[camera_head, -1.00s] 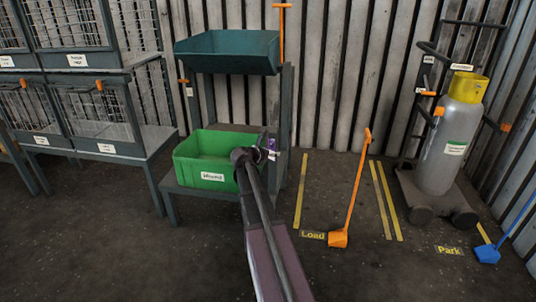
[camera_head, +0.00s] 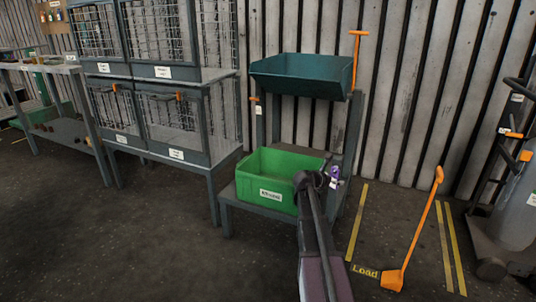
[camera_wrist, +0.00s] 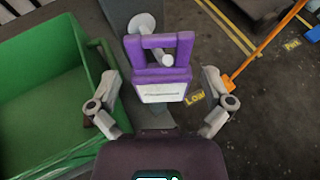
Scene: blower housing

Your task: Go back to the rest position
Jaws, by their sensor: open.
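A purple handle-shaped tag (camera_wrist: 160,60) with a white label hangs on a pale peg just beyond the fingers. In the head view my arm reaches from the bottom toward the stand, and the purple tag (camera_head: 334,177) shows just right of its end. The fingers themselves are hard to make out there.
A green bin (camera_head: 268,195) sits low on the stand, left of my arm; a teal tray (camera_head: 302,82) is above it. Wire cages (camera_head: 180,128) stand left. An orange-handled tool (camera_head: 412,245) stands right by the yellow Load marking (camera_head: 364,271). The floor in front is clear.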

